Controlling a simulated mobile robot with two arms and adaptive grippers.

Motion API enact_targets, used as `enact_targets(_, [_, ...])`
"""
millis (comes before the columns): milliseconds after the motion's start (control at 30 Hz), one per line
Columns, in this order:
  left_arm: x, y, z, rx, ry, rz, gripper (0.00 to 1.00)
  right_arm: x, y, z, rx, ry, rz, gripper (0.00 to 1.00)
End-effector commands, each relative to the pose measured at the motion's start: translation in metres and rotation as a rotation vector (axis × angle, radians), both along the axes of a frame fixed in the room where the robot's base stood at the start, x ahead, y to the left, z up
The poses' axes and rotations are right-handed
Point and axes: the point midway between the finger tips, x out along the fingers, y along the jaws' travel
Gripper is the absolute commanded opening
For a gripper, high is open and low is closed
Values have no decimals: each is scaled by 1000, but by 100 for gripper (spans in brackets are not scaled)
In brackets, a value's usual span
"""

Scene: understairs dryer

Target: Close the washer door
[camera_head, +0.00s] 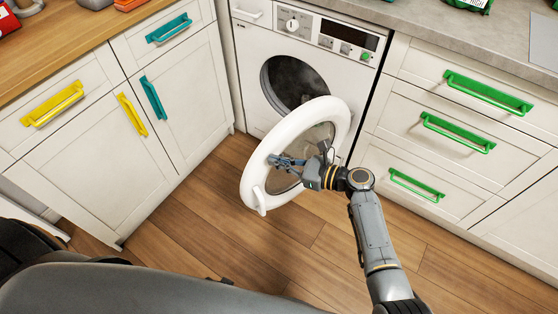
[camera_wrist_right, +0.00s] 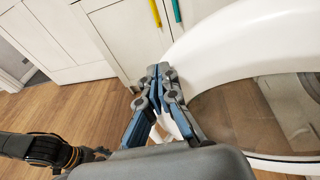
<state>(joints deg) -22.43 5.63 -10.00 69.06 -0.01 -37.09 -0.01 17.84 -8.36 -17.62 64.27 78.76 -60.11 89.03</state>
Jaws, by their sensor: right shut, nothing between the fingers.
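The white washer (camera_head: 300,62) stands under the counter, its dark round drum opening (camera_head: 292,82) uncovered. Its round door (camera_head: 336,108) has a white ring and a glass middle, and stands swung open towards me. My right gripper (camera_head: 272,160) is shut and empty, and overlaps the door's glass in the head view. In the right wrist view its blue-grey fingers (camera_wrist_right: 160,72) are together just left of the door's white rim (camera_wrist_right: 228,38). I cannot tell whether they touch it.
White cabinets with yellow and teal handles (camera_head: 52,103) stand at the left. White drawers with green handles (camera_head: 457,131) stand at the right. The wooden floor (camera_head: 200,225) is clear around the door. A grey counter (camera_head: 420,32) runs above the washer.

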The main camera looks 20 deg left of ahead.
Motion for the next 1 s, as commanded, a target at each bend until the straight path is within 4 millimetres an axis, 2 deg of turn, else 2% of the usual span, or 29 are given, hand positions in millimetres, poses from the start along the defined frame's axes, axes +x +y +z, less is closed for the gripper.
enact_targets(367, [2, -8, 0, -11, -2, 2, 79, 0, 0, 0, 0, 0, 0, 0])
enact_targets(500, [6, -6, 2, -8, -8, 4, 79, -1, -6, 0, -1, 1, -2, 0])
enact_targets(633, [5, -5, 2, -7, -6, 3, 79, -4, -26, 4, -2, -1, -3, 0])
enact_targets(1000, [3, -4, 1, -6, -3, 2, 79, -17, -98, 18, -1, 0, -1, 0])
